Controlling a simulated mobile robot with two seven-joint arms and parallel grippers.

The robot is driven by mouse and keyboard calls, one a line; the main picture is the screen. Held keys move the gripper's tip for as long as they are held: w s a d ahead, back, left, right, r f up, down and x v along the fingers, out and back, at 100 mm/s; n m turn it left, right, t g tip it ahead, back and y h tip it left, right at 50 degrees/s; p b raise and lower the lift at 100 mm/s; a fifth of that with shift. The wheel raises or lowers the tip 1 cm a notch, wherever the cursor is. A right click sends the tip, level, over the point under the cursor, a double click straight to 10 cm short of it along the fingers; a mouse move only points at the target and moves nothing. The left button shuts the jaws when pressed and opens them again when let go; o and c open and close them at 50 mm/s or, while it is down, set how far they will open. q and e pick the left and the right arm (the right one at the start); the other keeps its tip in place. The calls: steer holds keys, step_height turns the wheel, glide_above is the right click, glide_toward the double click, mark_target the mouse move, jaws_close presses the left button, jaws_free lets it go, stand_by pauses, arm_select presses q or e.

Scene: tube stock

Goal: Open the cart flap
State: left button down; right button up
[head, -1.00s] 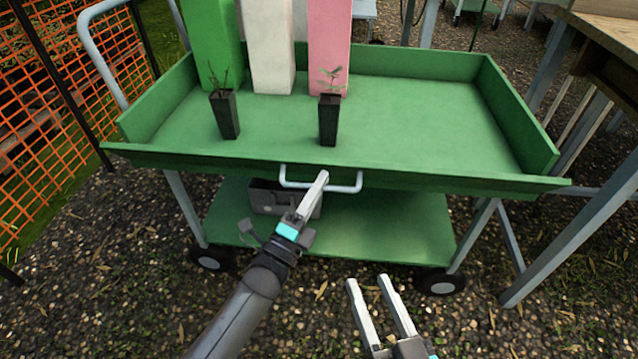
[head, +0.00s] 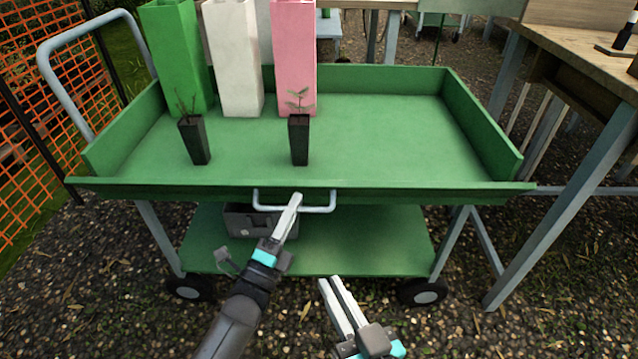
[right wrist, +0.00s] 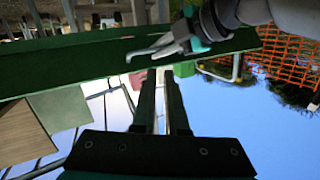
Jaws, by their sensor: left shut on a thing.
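The green cart (head: 380,130) has a long front flap (head: 430,191) with a grey bar handle (head: 328,208). The flap's edge lies below the tops of the side walls and juts out past their ends, so it leans outward; its exact angle is hard to tell. My left gripper (head: 296,201) is shut on the handle, hiding part of it. It also shows in the right wrist view (right wrist: 155,50). My right gripper (head: 332,282) hangs empty in front of the cart, below the flap, its fingers slightly apart; they also show in the right wrist view (right wrist: 160,72).
A green (head: 176,55), a white (head: 234,60) and a pink tall container (head: 295,55) stand at the tray's back left. Two dark potted seedlings (head: 195,142) (head: 300,142) stand nearer the flap. A wooden table (head: 585,60) is at right, an orange fence (head: 35,130) at left.

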steer(key=shift+g+h, duration=0.4)
steer(key=shift+h, duration=0.3)
steer(key=w+a+r, duration=0.1)
steer(key=w, duration=0.1)
steer(key=w+a+r, duration=0.1)
steer(key=w, duration=0.2)
steer(key=w+a+r, duration=0.1)
steer(key=w, duration=0.1)
steer(key=shift+w+r, duration=0.2)
steer(key=shift+w, duration=0.1)
jaws_close()
arm_select(q)
steer(key=shift+r, duration=0.1)
arm_select(e)
steer(key=w+d+r+m+h, duration=0.25)
steer(key=w+r+h, duration=0.25)
steer(key=r, duration=0.3)
arm_select(q)
steer(key=shift+w, duration=0.1)
arm_select(e)
steer(key=x, duration=1)
steer(key=shift+w+a, duration=0.2)
steer(key=shift+a, duration=0.05)
steer(key=shift+s+f, duration=0.8)
steer(key=shift+s, duration=0.25)
steer(key=shift+s+f, duration=0.35)
steer(key=shift+s, duration=0.25)
